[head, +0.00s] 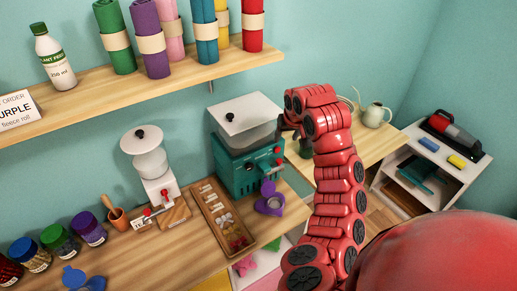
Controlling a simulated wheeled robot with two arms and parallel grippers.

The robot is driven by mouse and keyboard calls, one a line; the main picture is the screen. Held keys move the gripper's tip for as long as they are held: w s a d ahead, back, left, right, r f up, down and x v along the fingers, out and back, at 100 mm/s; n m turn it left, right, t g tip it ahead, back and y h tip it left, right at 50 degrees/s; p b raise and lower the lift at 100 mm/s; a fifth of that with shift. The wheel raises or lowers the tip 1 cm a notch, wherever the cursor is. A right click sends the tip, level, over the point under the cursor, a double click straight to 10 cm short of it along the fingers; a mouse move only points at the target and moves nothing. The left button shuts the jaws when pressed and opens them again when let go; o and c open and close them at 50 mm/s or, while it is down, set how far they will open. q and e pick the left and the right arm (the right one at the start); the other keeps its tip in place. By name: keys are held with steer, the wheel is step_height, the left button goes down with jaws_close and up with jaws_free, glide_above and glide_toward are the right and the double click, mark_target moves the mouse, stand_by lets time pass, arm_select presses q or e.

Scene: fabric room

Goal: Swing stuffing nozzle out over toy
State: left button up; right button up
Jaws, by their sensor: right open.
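A teal machine (232,166) with a grey lidded hopper and red knobs stands at the back of the wooden counter. A smaller white machine (158,188) with a rounded hopper and red-tipped levers stands to its left. I cannot tell for certain which part is the stuffing nozzle. My right gripper (286,127) is open at the end of the red arm, close to the right side of the hopper; contact is unclear. My left gripper is out of view.
A wooden tray (214,222) of small parts lies between the machines. Several lidded jars (60,242) stand at the left. A shelf (150,82) with fabric rolls hangs above. A watering can (375,115) stands at right.

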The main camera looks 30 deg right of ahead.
steer(key=b, duration=0.6)
glide_toward(279, 160)
steer(key=shift+g, duration=0.3)
steer(key=p+x, duration=0.1)
steer(key=x, duration=0.1)
steer(key=p+x, duration=0.1)
steer(key=x, duration=0.1)
steer(key=p+x, duration=0.1)
steer(key=x, duration=0.1)
steer(key=shift+w+d+f, duration=0.1)
steer(key=shift+w+f, duration=0.15)
steer(key=shift+w, duration=0.15)
steer(key=shift+w+d+f, duration=0.1)
steer(key=shift+f, duration=0.5)
jaws_close()
